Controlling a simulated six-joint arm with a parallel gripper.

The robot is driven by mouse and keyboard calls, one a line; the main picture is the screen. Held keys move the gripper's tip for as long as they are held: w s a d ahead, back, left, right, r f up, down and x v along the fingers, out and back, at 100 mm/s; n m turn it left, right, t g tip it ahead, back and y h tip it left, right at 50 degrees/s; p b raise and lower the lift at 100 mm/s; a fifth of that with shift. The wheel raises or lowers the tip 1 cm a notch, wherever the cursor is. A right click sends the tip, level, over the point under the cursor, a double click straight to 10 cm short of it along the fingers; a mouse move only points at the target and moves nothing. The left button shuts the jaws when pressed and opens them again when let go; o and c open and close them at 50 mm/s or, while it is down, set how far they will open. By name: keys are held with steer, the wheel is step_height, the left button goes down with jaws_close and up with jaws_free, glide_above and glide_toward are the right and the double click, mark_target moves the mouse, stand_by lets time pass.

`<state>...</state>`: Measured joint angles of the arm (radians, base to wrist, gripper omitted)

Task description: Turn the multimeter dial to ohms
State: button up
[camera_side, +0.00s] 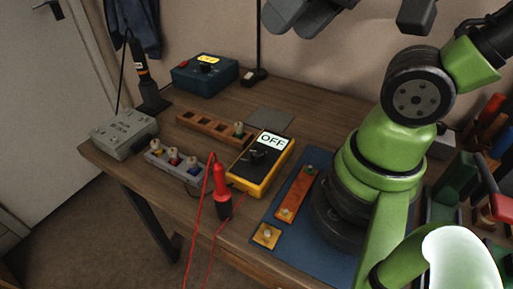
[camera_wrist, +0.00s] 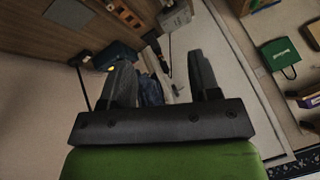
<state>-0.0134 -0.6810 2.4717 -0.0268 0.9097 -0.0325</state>
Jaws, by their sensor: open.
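The multimeter (camera_side: 242,174) lies on the wooden bench in the side view, with a yellow body and dark face. Its bright display (camera_side: 272,141) reads OFF. Its black dial (camera_side: 261,155) sits below the display; its pointer direction is too small to read. My gripper (camera_wrist: 161,78) shows in the wrist view with its two dark fingers wide apart and nothing between them. It is well away from the multimeter, which I cannot make out in the wrist view. Dark grey parts at the top edge of the side view look like part of my gripper, cut off by the frame.
A red probe (camera_side: 220,178) with red leads stands in front of the multimeter. Left of it are a grey block with coloured knobs (camera_side: 173,160) and a grey box (camera_side: 124,134). A wooden strip (camera_side: 205,127) and blue box (camera_side: 204,75) lie behind. A blue mat (camera_side: 318,250) lies right.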

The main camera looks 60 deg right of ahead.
steer(key=w+f+n+g+h, duration=0.2)
steer(key=w+f+n+g, duration=0.4)
steer(key=w+f, duration=0.1)
steer(key=n+g+h, duration=0.3)
steer(key=n+g, duration=0.1)
steer(key=n, duration=0.2)
glide_toward(257, 151)
steer(key=x, duration=0.9)
steer(key=shift+s+f, duration=0.1)
steer(key=c, duration=0.9)
